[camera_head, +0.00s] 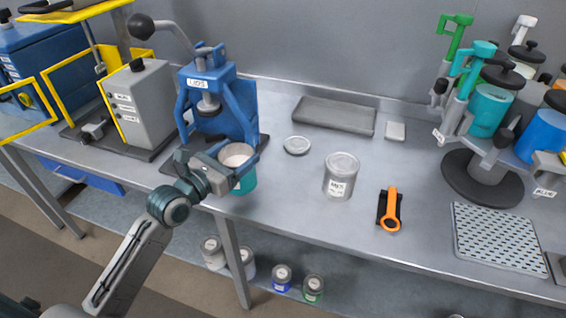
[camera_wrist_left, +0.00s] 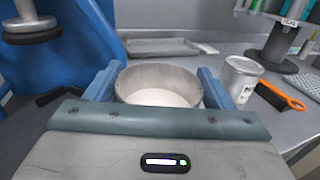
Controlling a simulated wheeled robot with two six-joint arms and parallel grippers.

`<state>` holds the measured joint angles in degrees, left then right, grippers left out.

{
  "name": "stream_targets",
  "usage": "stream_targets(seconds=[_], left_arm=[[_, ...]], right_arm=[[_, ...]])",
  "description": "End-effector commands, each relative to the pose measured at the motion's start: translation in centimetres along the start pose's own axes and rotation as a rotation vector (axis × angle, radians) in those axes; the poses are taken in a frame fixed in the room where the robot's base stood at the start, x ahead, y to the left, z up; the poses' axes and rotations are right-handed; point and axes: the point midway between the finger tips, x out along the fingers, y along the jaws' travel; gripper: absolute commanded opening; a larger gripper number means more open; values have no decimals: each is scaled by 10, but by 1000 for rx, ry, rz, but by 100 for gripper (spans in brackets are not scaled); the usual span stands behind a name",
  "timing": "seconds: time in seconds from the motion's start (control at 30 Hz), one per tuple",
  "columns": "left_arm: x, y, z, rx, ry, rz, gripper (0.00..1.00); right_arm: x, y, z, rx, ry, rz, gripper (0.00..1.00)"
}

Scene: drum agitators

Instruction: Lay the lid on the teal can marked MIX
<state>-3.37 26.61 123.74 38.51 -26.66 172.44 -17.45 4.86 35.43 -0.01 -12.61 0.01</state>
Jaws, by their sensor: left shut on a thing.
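The teal can (camera_head: 246,183) stands upright and open near the front edge of the table, before the blue press; pale contents show inside it. My left gripper (camera_head: 237,158) is shut on this can, with one blue finger on each side of its rim. The wrist view shows the can's grey inner wall (camera_wrist_left: 160,78) between the fingers. I cannot tell whether the can touches the table, and its label is hidden. A round silver lid (camera_head: 297,145) lies flat on the table, right of the can and apart from it. My right gripper is out of view.
The blue press (camera_head: 218,95) stands close behind the teal can. A labelled silver tin (camera_head: 341,177), an orange-handled tool (camera_head: 391,208) and a grey tray (camera_head: 334,115) are to the right. A can carousel (camera_head: 485,175) stands far right. Table around the lid is clear.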

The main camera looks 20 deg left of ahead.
Motion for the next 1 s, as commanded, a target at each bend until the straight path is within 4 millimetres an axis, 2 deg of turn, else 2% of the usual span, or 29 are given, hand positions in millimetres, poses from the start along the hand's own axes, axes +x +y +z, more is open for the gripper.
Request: stream_targets(seconds=[0.03,0.17,0.33,0.4,0.7,0.83,1.0], left_arm=[[7,-3,-7,-1,-10,0,23],[22,-9,-8,-1,-8,0,23],[50,-20,-10,-3,-10,0,23],[61,-23,-4,-6,-5,1,23],[109,-41,-9,-4,-3,0,23],[120,-45,-11,0,-1,1,23],[122,-46,-18,0,0,1,23]], right_arm=[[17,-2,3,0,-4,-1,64],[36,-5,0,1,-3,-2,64],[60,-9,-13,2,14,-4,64],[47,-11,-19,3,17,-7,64],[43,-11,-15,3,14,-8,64],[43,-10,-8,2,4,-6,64],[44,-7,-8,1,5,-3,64]])
